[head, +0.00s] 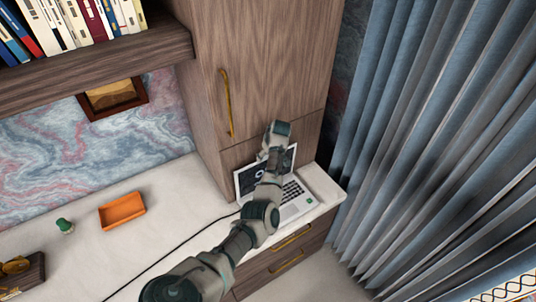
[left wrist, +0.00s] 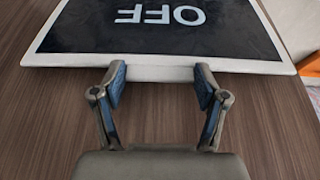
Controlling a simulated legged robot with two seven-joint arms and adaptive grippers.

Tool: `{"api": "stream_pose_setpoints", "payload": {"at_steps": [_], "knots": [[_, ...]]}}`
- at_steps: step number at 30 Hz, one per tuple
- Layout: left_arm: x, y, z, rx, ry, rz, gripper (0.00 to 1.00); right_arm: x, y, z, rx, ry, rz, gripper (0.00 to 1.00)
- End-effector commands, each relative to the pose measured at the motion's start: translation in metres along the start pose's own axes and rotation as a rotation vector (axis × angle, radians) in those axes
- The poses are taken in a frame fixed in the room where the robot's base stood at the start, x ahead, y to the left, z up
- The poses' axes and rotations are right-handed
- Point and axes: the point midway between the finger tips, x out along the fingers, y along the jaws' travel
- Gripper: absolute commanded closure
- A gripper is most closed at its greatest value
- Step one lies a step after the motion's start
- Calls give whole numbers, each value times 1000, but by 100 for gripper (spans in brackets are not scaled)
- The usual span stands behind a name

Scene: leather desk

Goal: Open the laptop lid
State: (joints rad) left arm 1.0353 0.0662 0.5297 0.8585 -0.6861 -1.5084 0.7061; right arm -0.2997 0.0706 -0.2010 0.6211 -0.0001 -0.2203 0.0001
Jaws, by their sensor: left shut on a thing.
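The laptop (head: 296,193) stands at the right end of the white desk, its keyboard partly showing. Its lid (head: 247,181) is up, with the dark screen facing me, and my left arm hides part of it. In the left wrist view the lid (left wrist: 160,33) shows the word OFF upside down on its dark screen. My left gripper (head: 275,155) is at the lid's upper edge. In the left wrist view the left gripper (left wrist: 160,78) is shut on the lid, with its fingers spread at the pale edge. My right gripper is not in view.
A wooden cabinet (head: 265,60) with a brass handle rises behind the laptop. Blue curtains (head: 430,120) hang at the right. An orange tray (head: 122,211), a green stamp-like object (head: 64,226) and a black cable (head: 170,252) are on the desk. Bare desktop lies between them.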

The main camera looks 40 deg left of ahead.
Motion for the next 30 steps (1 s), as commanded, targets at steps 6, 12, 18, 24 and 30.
{"api": "stream_pose_setpoints", "payload": {"at_steps": [6, 12, 18, 24, 30], "knots": [[4, -2, -1, 6, -1, -9, 90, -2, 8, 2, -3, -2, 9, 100], [7, -2, -3, 6, -7, -4, 90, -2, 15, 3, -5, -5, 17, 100], [7, -2, -3, 6, -7, -3, 90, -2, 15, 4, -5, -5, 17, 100], [7, -2, -3, 6, -7, -3, 2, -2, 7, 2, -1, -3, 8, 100], [7, -2, -3, 5, -7, -3, 2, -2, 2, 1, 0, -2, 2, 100]]}}
